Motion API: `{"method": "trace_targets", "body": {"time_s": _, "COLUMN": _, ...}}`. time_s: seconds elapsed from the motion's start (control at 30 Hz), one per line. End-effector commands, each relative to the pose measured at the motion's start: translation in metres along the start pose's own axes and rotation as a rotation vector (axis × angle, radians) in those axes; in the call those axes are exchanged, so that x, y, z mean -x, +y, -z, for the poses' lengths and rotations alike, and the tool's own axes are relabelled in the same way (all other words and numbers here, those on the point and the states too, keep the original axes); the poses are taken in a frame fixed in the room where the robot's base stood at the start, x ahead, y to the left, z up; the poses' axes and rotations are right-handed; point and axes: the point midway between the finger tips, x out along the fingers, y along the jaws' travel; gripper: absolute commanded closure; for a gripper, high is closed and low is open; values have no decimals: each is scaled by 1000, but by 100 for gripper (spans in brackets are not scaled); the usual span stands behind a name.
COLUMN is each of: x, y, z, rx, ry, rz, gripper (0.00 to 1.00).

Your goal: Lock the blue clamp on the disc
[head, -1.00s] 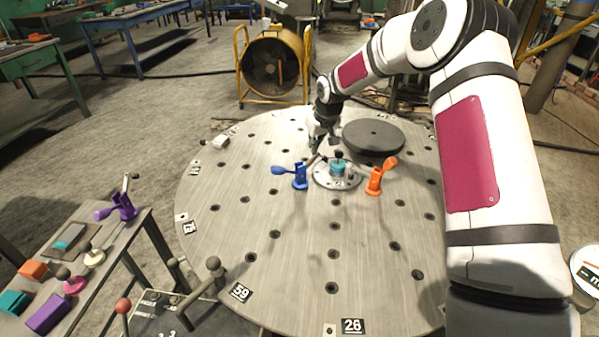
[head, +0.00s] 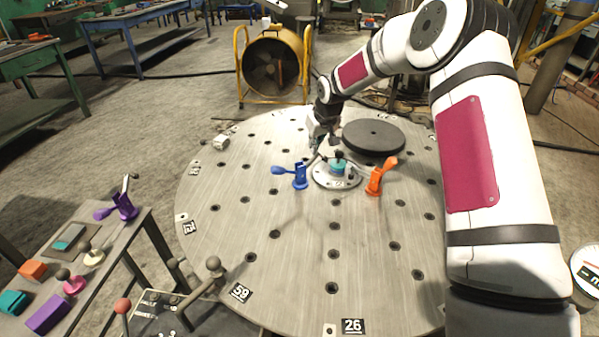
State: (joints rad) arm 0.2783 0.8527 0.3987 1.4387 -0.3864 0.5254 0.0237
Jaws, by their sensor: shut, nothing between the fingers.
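The blue clamp (head: 299,177) stands on the round table at the left edge of the small pale disc (head: 322,181). Its blue lever (head: 281,170) points out to the left, away from the disc. An orange clamp (head: 374,183) stands at the disc's right edge, its lever tilted up to the right. A teal piece (head: 338,168) with a dark top sits on the middle of the disc. My gripper (head: 316,151) is shut and empty, just behind and above the blue clamp and the disc's back left edge. Its fingertips are small and hard to make out.
The round table (head: 290,255) has many holes and numbered tags; its front is clear. A dark round plate (head: 373,134) lies behind the disc. A side bench at left holds a purple clamp (head: 122,206) and coloured blocks. A lever with a red knob (head: 123,306) stands in front.

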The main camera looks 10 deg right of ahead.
Motion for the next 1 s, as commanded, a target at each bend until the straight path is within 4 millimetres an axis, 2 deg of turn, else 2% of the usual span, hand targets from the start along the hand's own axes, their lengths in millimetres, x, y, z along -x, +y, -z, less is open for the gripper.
{"method": "trace_targets", "body": {"time_s": 1.0, "x": -30, "y": 6, "z": -13, "rx": -1, "ry": -3, "rz": 1, "gripper": 100}}
